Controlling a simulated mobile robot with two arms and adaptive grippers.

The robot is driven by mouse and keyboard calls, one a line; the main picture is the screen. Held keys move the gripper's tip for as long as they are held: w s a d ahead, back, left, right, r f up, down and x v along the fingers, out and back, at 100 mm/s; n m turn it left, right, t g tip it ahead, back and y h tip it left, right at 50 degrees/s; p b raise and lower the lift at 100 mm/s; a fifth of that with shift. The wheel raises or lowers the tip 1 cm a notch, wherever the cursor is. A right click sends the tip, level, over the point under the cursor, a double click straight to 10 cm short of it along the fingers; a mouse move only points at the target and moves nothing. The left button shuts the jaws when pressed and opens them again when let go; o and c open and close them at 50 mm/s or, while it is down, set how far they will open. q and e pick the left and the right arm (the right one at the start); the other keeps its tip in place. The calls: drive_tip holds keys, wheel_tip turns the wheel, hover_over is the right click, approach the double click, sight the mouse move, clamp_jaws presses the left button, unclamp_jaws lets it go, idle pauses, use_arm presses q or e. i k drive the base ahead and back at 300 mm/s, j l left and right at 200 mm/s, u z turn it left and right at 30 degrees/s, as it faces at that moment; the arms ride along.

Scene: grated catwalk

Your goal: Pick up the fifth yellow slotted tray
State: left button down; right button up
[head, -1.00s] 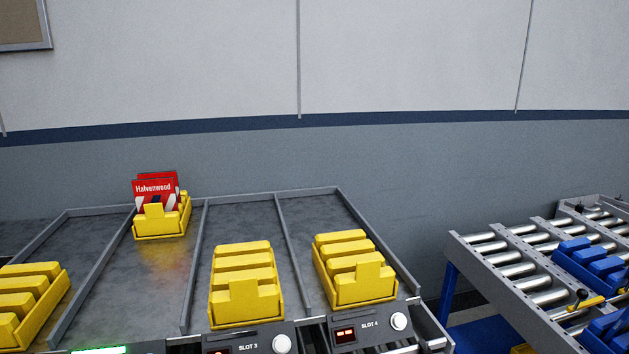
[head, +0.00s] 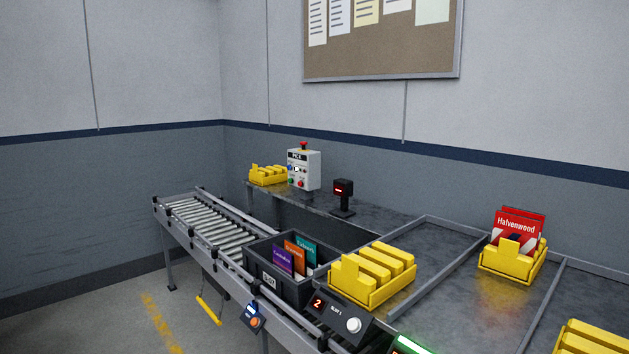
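Several yellow slotted trays are in the head view. One yellow tray (head: 268,179) stands on the far table by the control box. Another yellow tray (head: 374,291) sits in the near lane behind the slot 1 panel, and its slots look empty. A third yellow tray (head: 508,268) stands at the back of the lane to its right and holds red Halvenwood packs (head: 518,226). Part of one more yellow tray (head: 590,342) shows at the bottom right corner, cut off by the frame. I cannot tell from the picture which is the fifth. Neither gripper is in view.
A roller conveyor (head: 207,222) runs along the left, with a dark tote (head: 290,290) of coloured packs on it. A control box (head: 304,169) with a red button and a small display (head: 343,195) stand on the dark table (head: 385,223). Floor at lower left is open.

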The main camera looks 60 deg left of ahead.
sight(270, 175)
drive_tip(key=u, duration=2.25)
